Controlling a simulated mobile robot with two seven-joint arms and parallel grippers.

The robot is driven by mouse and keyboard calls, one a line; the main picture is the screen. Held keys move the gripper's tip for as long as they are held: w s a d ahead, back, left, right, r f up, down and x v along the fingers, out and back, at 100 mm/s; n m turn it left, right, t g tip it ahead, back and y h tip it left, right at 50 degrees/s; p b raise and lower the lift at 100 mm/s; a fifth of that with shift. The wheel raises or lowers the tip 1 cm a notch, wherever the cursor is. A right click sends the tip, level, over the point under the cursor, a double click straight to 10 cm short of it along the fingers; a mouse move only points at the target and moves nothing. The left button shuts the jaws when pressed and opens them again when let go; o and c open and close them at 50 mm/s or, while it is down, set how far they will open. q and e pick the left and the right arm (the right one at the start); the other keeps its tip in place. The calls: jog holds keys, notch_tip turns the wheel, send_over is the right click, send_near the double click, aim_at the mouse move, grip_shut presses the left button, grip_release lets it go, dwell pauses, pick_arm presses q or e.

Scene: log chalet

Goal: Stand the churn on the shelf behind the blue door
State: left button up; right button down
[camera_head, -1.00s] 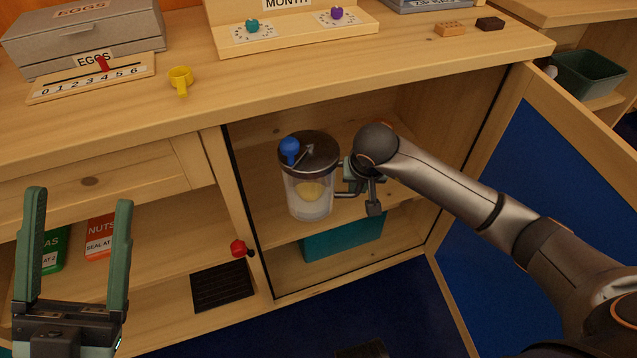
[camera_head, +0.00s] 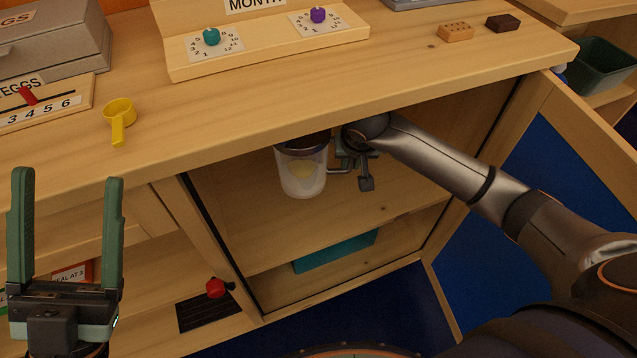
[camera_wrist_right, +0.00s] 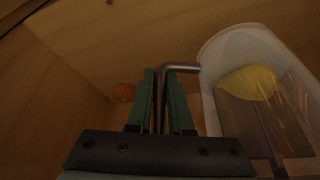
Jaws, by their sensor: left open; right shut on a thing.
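The churn (camera_head: 301,175) is a clear jar with a dark lid and a yellow lump inside. It is upright inside the open cupboard, over the wooden shelf (camera_head: 380,208); I cannot tell whether its base touches the shelf. The counter edge hides the top of its lid. My right gripper (camera_head: 350,160) is shut on the churn's bent metal handle (camera_wrist_right: 180,68), with the jar to the right in the wrist view (camera_wrist_right: 225,75). The blue door (camera_head: 560,190) stands wide open at the right, beyond my right arm. My left gripper (camera_head: 65,180) is open and empty at the left.
The counter (camera_head: 330,75) overhangs the cupboard opening closely above the churn. A teal box (camera_head: 335,252) lies below the shelf. A red knob (camera_head: 216,287) sits by the left post.

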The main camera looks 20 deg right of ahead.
notch_tip(320, 180, down, 9)
jog(key=b, duration=0.3)
jog(key=shift+f, duration=0.1)
pick_arm(q)
notch_tip(320, 180, down, 3)
jog(key=shift+d+f+n, duration=0.1)
jog(key=shift+f+n, duration=0.05)
jog(key=shift+n, duration=0.15)
pick_arm(e)
jog(key=c, duration=1.3)
grip_release()
jog(key=shift+s+f, duration=0.1)
jog(key=shift+f, duration=0.1)
jog(key=o, duration=0.5)
jog(key=shift+r, duration=0.1)
